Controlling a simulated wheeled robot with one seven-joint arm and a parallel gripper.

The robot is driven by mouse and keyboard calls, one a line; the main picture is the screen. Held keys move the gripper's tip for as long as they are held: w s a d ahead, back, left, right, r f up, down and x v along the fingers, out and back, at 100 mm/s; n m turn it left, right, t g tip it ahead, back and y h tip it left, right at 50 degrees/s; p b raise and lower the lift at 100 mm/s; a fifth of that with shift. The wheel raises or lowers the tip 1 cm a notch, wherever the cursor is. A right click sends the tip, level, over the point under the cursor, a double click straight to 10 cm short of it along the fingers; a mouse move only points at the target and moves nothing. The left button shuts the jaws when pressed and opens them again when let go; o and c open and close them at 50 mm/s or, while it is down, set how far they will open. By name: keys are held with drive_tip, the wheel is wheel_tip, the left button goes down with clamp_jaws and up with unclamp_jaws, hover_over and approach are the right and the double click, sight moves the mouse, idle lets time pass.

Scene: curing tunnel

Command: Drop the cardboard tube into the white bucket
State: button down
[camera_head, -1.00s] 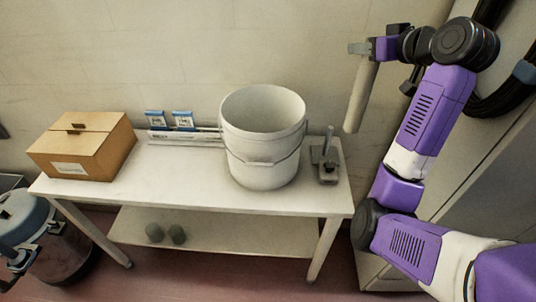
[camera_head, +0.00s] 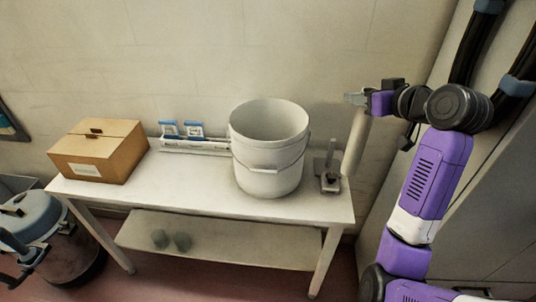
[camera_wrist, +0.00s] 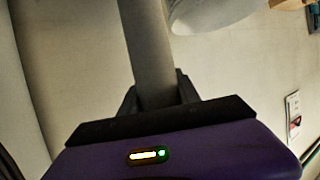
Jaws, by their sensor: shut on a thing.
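The cardboard tube (camera_head: 355,143) is a long pale grey-beige cylinder. It hangs down from my gripper (camera_head: 357,99), which is shut on it near its upper end. In the wrist view the tube (camera_wrist: 149,45) runs between the two dark fingers of my gripper (camera_wrist: 156,92). The white bucket (camera_head: 267,160) stands upright on the table, open at the top, with its wire handle down. My gripper and the tube are to the right of the bucket and apart from it. The bucket's inner floor is hidden. A pale rounded shape at the top of the wrist view seems to be the bucket (camera_wrist: 208,14).
The white table (camera_head: 210,199) also holds a cardboard box (camera_head: 98,150) at left, a rack with blue-labelled items (camera_head: 190,143) behind, and a grey metal stand (camera_head: 328,176) right of the bucket. A lidded drum (camera_head: 42,232) stands at lower left. Two small cylinders sit on the lower shelf.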

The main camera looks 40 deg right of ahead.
drive_tip(key=w+a+f+n+t+y, duration=0.1)
drive_tip(key=a+f+n+y, duration=0.3)
drive_tip(key=a+f, duration=3.3)
drive_tip(key=shift+w+a+f+n+y, duration=0.4)
drive_tip(key=shift+w+a+y, duration=0.15)
drive_tip(key=shift+a+y, duration=0.25)
